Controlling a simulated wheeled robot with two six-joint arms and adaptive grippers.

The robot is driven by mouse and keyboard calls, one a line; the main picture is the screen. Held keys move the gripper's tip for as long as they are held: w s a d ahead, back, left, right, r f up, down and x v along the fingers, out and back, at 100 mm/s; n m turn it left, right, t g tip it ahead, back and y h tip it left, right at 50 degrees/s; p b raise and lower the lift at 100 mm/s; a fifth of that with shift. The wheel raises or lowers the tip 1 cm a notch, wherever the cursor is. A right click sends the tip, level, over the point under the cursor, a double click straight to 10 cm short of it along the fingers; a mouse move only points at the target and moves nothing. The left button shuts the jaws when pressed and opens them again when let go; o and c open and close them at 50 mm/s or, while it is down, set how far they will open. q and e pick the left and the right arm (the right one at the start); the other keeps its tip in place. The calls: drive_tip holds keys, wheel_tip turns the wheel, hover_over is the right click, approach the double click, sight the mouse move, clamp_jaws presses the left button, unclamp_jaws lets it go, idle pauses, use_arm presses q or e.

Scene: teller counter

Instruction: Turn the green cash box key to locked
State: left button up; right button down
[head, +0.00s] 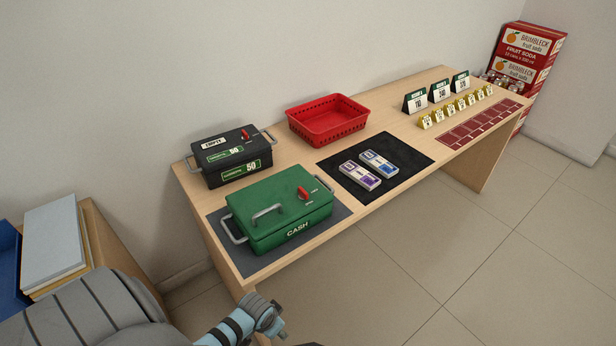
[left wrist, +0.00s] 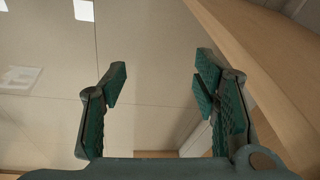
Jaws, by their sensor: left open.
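The green cash box (head: 275,214) sits lid closed on a dark grey mat (head: 247,265) at the near left end of the counter. Its red key (head: 304,193) stands in the lid's right part, beside small white markings that are too small to read. A grey handle lies on the lid. My left gripper (head: 279,320) is low in front of the counter, below and apart from the box. In the left wrist view the left gripper (left wrist: 158,88) is open with nothing between its fingers. My right gripper is not in view.
A black box with a red key (head: 230,157) stands behind the green box. A red basket (head: 327,121), a black mat (head: 412,154) with two banded note bundles, and several cards and yellow markers (head: 458,104) lie farther right. The counter edge (head: 345,222) lies between gripper and box.

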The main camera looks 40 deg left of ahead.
use_arm(q)
drive_tip(key=w+r+m+p, duration=0.1)
drive_tip(key=w+r, duration=0.3)
drive_tip(key=r, duration=0.3)
drive_tip(key=w+r+m+t+p, duration=0.1)
drive_tip(key=w+r, duration=0.2)
drive_tip(key=r, duration=0.4)
drive_tip(key=w+r+m+p, duration=0.1)
drive_tip(key=w+r, duration=0.3)
drive_tip(key=r, duration=0.3)
drive_tip(key=h, duration=0.2)
approach(303, 190)
drive_tip(key=shift+t, duration=0.4)
drive_tip(key=b+x, duration=0.1)
drive_tip(key=x, duration=0.2)
drive_tip(key=b+x, duration=0.1)
drive_tip(key=x, duration=0.2)
drive_tip(key=b+x, duration=0.1)
drive_tip(key=x, duration=0.2)
drive_tip(key=shift+s+f+b, duration=0.15)
drive_tip(key=shift+s+b, duration=0.25)
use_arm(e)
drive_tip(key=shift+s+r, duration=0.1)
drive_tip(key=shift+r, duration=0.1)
use_arm(q)
drive_tip(key=c, duration=1.2)
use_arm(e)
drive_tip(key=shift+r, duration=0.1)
